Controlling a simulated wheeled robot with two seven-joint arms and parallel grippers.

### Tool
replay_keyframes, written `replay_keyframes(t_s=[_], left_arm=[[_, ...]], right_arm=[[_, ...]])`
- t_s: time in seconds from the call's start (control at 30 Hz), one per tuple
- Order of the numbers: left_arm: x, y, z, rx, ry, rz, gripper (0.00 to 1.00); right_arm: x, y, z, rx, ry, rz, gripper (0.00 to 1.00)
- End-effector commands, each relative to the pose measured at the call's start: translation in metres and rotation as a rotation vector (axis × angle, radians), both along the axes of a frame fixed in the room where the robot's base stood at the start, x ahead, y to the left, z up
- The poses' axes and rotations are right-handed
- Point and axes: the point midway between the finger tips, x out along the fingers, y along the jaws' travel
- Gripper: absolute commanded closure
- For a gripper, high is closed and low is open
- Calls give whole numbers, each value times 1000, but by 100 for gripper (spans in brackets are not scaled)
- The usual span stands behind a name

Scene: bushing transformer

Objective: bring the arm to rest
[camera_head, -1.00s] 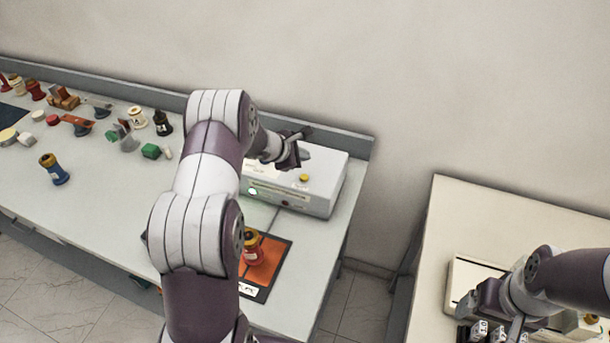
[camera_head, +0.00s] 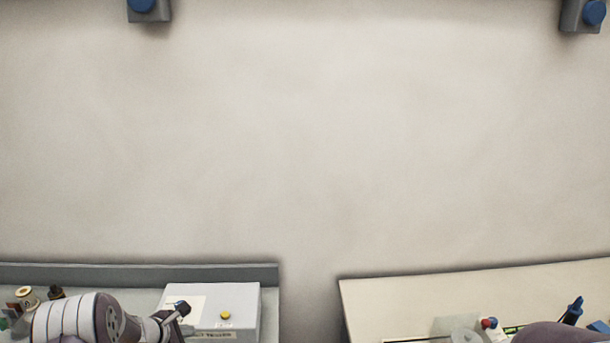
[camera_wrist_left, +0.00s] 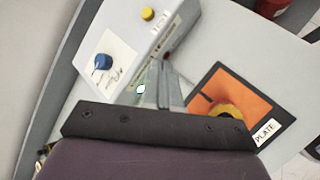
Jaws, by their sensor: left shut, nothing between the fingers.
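My left arm comes in from the bottom left of the head view. Its gripper (camera_head: 184,308) is beside the left part of the white box (camera_head: 245,312), which has a yellow button (camera_head: 226,315). A blue knob (camera_wrist_left: 102,62) is on the box top. Only a purple part of my right arm shows at the bottom right of the head view; its gripper is out of view.
An orange mat (camera_wrist_left: 252,97) labelled PLATE, with a yellow-topped piece (camera_wrist_left: 228,110), lies beside the box. A cream bushing (camera_head: 27,297) stands at the far left. A gap separates the left bench from the right table (camera_head: 375,300). Two wall fixtures (camera_head: 149,10) (camera_head: 582,14) are high up.

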Motion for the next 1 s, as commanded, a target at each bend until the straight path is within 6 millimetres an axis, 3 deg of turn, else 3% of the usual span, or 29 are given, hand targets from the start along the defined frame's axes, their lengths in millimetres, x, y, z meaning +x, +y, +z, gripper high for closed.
replay_keyframes(t_s=[0.27, 0.47, 0.67, 0.83, 0.9, 1.0], left_arm=[[-53, -16, -30, 136, 127, -242, 100], [-116, -41, -39, 293, 223, -573, 100], [-206, -73, -33, 544, 277, -1107, 100], [-292, -92, -25, 851, 227, -1666, 100], [-311, -100, -24, 957, 180, -1798, 100], [-307, -113, -14, 1035, 112, -1816, 100]], right_arm=[[0, 0, 0, 0, 0, 0, 16], [0, 0, -12, 0, 0, 0, 16], [0, 0, -40, 0, 0, 0, 16], [0, 0, -82, 0, 0, 0, 16], [0, 0, -97, 0, 0, 0, 16], [0, 0, -105, 0, 0, 0, 16]])
